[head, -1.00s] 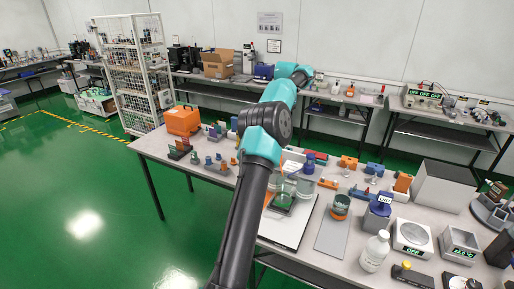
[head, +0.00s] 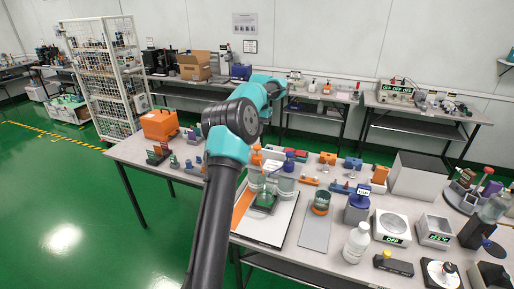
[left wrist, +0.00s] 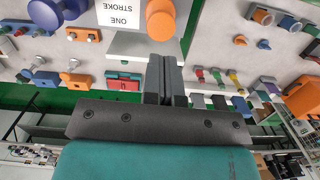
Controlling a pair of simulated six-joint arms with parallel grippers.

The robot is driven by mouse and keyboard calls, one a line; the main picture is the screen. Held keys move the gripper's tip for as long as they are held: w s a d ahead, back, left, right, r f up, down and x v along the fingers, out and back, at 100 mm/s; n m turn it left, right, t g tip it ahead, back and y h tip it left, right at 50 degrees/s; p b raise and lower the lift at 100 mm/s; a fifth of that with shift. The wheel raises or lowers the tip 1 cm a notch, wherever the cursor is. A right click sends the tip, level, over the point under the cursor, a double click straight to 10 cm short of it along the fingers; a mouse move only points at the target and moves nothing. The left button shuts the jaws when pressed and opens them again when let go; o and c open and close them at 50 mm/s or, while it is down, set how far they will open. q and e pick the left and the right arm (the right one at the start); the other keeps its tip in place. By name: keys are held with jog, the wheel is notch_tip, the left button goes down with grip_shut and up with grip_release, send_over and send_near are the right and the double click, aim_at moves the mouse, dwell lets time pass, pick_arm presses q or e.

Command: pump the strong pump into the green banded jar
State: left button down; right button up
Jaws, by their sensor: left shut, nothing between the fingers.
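Two clear pump bottles stand on the bench in the head view, one with an orange pump head (head: 256,151) and one with a blue pump head (head: 289,156). I cannot tell which is the strong one. In front of them a clear jar with green on it (head: 264,201) stands on a board. In the left wrist view the orange pump head (left wrist: 160,18) is just beyond my left gripper (left wrist: 165,62), apart from it. The blue pump head (left wrist: 45,12) is left of it. My left gripper is shut and empty. Its fingers do not show clearly in the head view. My right gripper is out of view.
A "ONE STROKE" card (left wrist: 118,14) lies between the pump heads in the wrist view. An orange-banded jar (head: 321,203) stands on a grey plate (head: 314,232). A white bottle (head: 357,243) and scales (head: 391,228) crowd the bench to the right.

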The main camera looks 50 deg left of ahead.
aim_at(258, 146)
pick_arm(q)
jog(key=shift+s+d+f, duration=0.1)
jog(key=shift+s+f, duration=0.05)
jog(key=shift+f, duration=1.15)
jog(key=shift+s+f, duration=0.1)
jog(key=shift+f, duration=1.15)
